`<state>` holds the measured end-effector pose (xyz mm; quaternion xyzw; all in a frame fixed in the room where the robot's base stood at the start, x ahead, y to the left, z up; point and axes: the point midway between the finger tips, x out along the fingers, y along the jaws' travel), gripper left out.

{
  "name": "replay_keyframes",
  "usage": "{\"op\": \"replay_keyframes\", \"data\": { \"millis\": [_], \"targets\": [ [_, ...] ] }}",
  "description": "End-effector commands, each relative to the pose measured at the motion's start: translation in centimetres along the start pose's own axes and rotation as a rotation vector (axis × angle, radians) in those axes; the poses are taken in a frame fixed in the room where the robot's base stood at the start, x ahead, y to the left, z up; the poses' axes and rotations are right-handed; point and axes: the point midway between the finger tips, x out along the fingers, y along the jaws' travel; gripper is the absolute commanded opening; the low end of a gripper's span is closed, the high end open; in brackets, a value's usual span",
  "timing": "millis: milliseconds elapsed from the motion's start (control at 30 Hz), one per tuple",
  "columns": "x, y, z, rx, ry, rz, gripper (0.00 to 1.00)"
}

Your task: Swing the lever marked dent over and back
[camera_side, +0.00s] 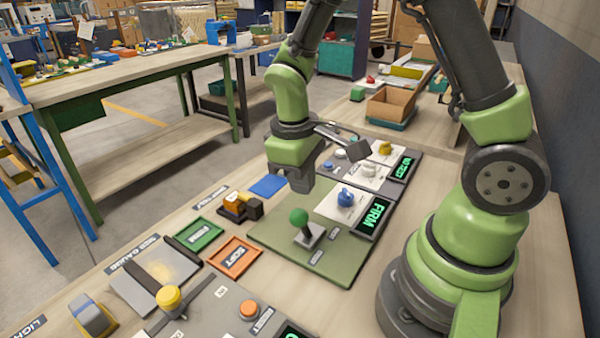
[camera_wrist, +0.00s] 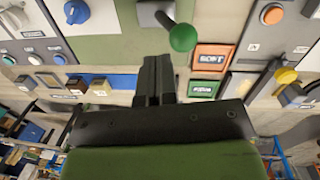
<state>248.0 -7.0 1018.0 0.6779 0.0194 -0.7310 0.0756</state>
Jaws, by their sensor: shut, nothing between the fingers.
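The lever is a dark stick with a green ball knob (camera_side: 299,216) on a light square base (camera_side: 310,237), set on a green panel (camera_side: 275,238). Small labels lie beside it, too small to read here. In the side view the knob leans a little left of its base. My gripper (camera_side: 302,190) is shut and empty, above and behind the knob, apart from it. In the wrist view the shut fingers (camera_wrist: 155,78) point toward the panel, and the green knob (camera_wrist: 183,37) is just to their upper right.
A blue knob (camera_side: 346,197) and a FIRM display (camera_side: 375,215) are on the panel's right side. A green tray (camera_side: 193,235) and an orange SOFT tray (camera_side: 234,257) lie left of it.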

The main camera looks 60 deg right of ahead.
Motion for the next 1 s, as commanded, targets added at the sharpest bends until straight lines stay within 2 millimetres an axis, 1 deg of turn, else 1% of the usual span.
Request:
{"op": "replay_keyframes", "data": {
  "millis": [167, 300, 400, 500, 600, 700, 833, 1000],
  "targets": [
    [-1.4, 1.0, -0.2, 0.005, 0.006, 0.001, 0.0],
    [-3.8, 2.5, -0.4, 0.004, 0.01, 0.002, 0.0],
    [-6.0, 1.0, -0.5, -0.004, 0.01, 0.001, 0.0],
    [-8.0, -0.1, -0.7, -0.005, 0.009, 0.001, 0.0],
    [-9.7, -0.9, -0.8, -0.004, 0.008, 0.001, 0.0],
    [-10.9, -1.6, -0.9, -0.004, 0.006, 0.001, 0.0],
    [-11.8, -2.1, -0.9, -0.002, 0.003, 0.0, 0.0],
    [-12.1, -2.2, -0.9, 0.0, 0.001, 0.0, 0.0]
  ]
}}
